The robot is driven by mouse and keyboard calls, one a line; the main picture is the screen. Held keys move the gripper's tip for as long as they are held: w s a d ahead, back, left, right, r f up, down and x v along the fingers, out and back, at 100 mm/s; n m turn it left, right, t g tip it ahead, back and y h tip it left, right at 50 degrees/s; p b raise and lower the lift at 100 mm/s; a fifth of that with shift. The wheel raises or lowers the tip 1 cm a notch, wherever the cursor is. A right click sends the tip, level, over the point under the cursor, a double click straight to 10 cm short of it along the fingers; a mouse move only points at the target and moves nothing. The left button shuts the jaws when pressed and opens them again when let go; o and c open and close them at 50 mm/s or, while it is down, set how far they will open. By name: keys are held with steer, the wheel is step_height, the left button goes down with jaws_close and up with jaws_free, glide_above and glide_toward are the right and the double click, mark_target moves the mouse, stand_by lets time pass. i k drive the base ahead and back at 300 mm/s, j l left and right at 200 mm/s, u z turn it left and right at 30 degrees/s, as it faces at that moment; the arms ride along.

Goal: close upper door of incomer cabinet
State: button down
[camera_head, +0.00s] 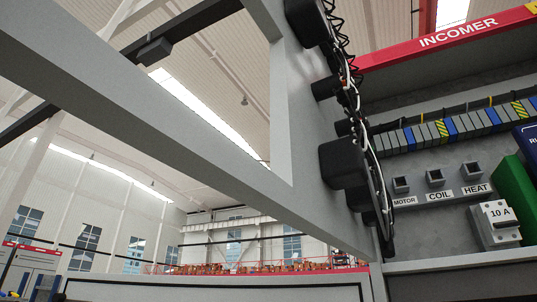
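The upper door (150,115) of the incomer cabinet stands open, swung out to the left of the cabinet opening. It is a grey frame around a large opening, seen close and from below. Its inner side carries several black round and boxy device backs (343,163) with looped black and white wiring. The incomer cabinet (455,262) is at the right under a red INCOMER strip (457,36). Its inside is exposed. The door's upper and outer parts run out of the picture. My gripper is not in view.
Inside the cabinet are a terminal row (450,128), MOTOR, COIL and HEAT switches (435,178), a 10 A breaker (495,224) and a green block (514,197). A grey panel (215,293) crosses the bottom. The hall lies behind, with distant red-topped cabinets (33,258) at left.

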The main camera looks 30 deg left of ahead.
mark_target(329, 187)
steer(key=k+j, duration=0.1)
steer(key=j, duration=0.25)
steer(key=k+j, duration=0.1)
steer(key=j, duration=0.25)
steer(key=k+j, duration=0.1)
steer(key=j, duration=0.25)
steer(key=j+u, duration=0.1)
steer(key=j, duration=0.25)
steer(key=k, duration=0.05)
